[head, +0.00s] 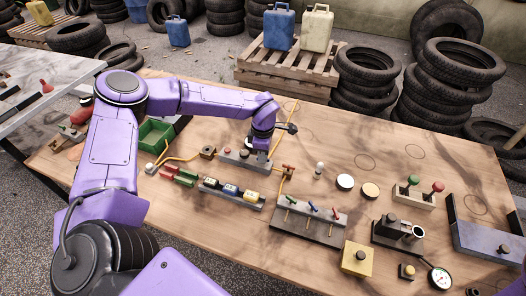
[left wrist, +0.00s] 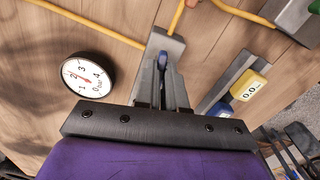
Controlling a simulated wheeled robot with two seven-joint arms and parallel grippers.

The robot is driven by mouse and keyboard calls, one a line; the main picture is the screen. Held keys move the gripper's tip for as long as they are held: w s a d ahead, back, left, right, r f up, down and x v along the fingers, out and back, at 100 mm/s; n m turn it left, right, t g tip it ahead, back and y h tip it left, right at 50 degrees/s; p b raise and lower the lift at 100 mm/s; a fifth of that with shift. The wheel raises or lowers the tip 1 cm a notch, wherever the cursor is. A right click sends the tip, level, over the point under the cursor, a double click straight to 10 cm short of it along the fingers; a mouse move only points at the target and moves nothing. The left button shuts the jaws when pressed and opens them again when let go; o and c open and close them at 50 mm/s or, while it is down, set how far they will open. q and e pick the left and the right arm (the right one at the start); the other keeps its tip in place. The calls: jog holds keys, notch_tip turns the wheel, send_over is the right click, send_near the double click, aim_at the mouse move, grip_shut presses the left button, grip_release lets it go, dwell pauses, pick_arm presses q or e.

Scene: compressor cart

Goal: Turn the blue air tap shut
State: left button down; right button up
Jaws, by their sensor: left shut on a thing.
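In the left wrist view, my left gripper (left wrist: 163,75) is shut on the blue air tap (left wrist: 163,59), whose narrow blue handle shows between the fingertips. The tap sits at a grey block (left wrist: 170,44) by a yellow hose (left wrist: 176,18). The fingers hide much of the tap, and the head view does not show it clearly. My right gripper is not in view.
A round dial gauge (left wrist: 86,76) lies left of the fingers. A rail with yellow and blue counter blocks (head: 232,192) and a panel with several small coloured levers (head: 307,225) stand nearer the front. A green bin (head: 155,135) is left.

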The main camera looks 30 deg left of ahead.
pick_arm(q)
jog(key=shift+m+p, duration=0.35)
jog(key=shift+m, duration=0.65)
jog(key=c, duration=1.2)
grip_release()
notch_tip(320, 180, up, 11)
jog(key=shift+f+b, duration=0.2)
jog(key=shift+b, duration=0.75)
